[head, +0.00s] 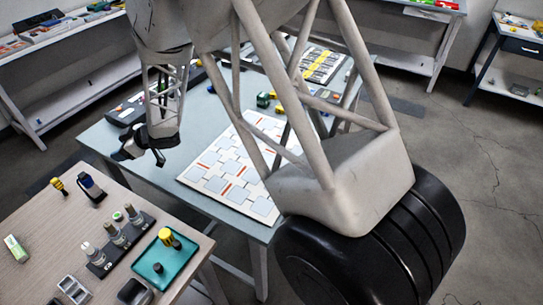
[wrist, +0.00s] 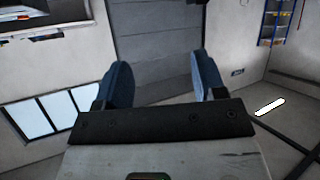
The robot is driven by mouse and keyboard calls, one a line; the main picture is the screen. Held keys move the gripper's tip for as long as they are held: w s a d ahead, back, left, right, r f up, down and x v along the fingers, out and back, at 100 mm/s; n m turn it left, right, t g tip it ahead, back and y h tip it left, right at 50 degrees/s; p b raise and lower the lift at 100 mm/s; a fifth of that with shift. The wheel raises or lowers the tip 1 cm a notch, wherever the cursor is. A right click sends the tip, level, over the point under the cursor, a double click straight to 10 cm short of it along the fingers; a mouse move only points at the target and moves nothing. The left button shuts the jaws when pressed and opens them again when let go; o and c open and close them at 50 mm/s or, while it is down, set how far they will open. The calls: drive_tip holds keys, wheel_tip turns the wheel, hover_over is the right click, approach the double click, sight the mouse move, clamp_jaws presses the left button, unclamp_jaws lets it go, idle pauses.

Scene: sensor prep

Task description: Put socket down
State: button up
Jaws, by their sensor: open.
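My gripper (head: 139,156) is in the air above the left edge of the blue-grey table, beyond the wooden table. In the wrist view my gripper (wrist: 162,75) has its two dark blue fingers wide apart with nothing between them. I cannot tell for sure which thing is the socket. A teal tray (head: 143,268) on the wooden table holds a yellow-topped piece (head: 165,237) and small dark pieces (head: 157,268). Beside it a dark rack (head: 97,268) holds several silver cylindrical fittings (head: 115,235), one with a green top. My gripper is apart from all of these.
The wooden table (head: 40,225) also carries a yellow-and-black item (head: 59,186), a dark blue device (head: 91,187), a green-and-white box (head: 16,248) and metal bins (head: 73,290). A white patterned board (head: 205,178) lies on the blue-grey table (head: 120,165). My arm hides part of it.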

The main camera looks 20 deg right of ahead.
drive_tip(key=s+d+r+m+t+h, duration=0.2)
drive_tip(key=d+r+m+h, duration=0.3)
drive_tip(key=d, duration=0.6)
drive_tip(key=s+d+r+m+t+h, duration=0.1)
drive_tip(key=s+d+r+h, duration=0.1)
drive_tip(key=d+r, duration=0.65)
drive_tip(key=s+d+r+m+t+h, duration=0.25)
drive_tip(key=d+r+h, duration=0.2)
drive_tip(key=d, duration=0.75)
drive_tip(key=s+d+r+m+g+h, duration=0.1)
drive_tip(key=s+d+r+m+g, duration=0.1)
drive_tip(key=s+d, duration=0.4)
drive_tip(key=s+d+r+m+g+h, duration=0.15)
drive_tip(key=s+d, duration=0.25)
drive_tip(key=s, duration=0.5)
drive_tip(key=s+d+m+g+y, duration=0.1)
drive_tip(key=s, duration=0.8)
drive_tip(key=s+d+m+g, duration=0.2)
drive_tip(key=s, duration=0.7)
drive_tip(key=shift+d+f+g+y, duration=0.15)
drive_tip(key=shift+f+g+y, duration=0.15)
drive_tip(key=shift+f+y, duration=0.1)
